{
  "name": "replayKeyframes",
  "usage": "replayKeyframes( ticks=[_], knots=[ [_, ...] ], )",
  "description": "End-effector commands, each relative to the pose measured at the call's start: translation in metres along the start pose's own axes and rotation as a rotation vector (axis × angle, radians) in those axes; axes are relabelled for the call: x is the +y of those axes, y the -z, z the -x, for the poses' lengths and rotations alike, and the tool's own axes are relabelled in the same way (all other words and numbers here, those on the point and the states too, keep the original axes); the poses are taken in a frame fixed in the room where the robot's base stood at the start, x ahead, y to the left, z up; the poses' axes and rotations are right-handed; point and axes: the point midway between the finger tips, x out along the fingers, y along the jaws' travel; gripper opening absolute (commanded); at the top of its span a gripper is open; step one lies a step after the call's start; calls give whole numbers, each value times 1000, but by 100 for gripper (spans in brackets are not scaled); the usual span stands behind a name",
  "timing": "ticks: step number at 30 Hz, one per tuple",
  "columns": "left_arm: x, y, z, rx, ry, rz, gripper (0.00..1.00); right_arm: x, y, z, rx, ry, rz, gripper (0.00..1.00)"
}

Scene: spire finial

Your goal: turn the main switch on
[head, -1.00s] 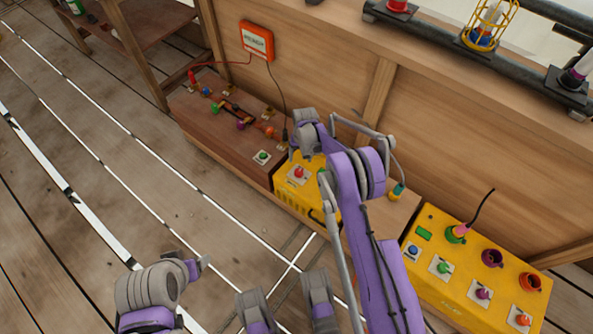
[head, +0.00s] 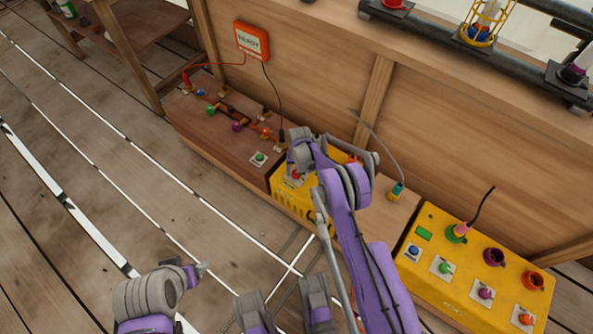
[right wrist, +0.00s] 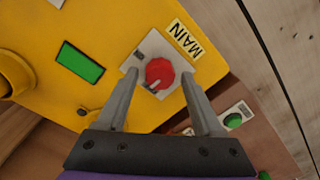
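The main switch is a red round knob (right wrist: 159,73) on a pale square plate, beside a yellow label reading MAIN (right wrist: 184,39). It sits on the yellow box (right wrist: 115,25), which also shows in the head view (head: 288,198). A small pale mark on the knob points toward the lower left in the wrist view. My right gripper (right wrist: 159,76) is open, one finger on each side of the knob. I cannot tell whether the fingers touch it. In the head view my right gripper (head: 296,170) partly covers the knob. My left gripper (head: 200,270) hangs over the floor; its fingers are unclear.
A green rectangle (right wrist: 80,62) is on the yellow box. A brown board (head: 205,135) with coloured parts and a green button (head: 259,156) adjoins it. A second yellow box (head: 465,285) with several knobs stands at right. A wooden wall (head: 440,110) rises behind.

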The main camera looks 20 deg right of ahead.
Motion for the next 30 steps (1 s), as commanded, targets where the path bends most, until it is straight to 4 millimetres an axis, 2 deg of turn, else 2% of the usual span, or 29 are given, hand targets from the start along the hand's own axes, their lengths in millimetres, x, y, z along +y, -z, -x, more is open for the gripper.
replayKeyframes(
  ticks=[1,9,11,21,30],
  knots=[
    [0,0,0,0,0,0,70,0,0,0,0,0,0,57],
    [0,0,0,0,0,0,70,0,0,0,0,0,0,9],
    [0,0,0,0,0,0,70,0,0,0,0,0,0,0],
    [0,-1,-5,-2,0,0,70,0,0,0,1,0,-35,0],
    [0,-6,-24,-8,0,0,70,0,0,-2,10,0,-218,0]
  ],
)
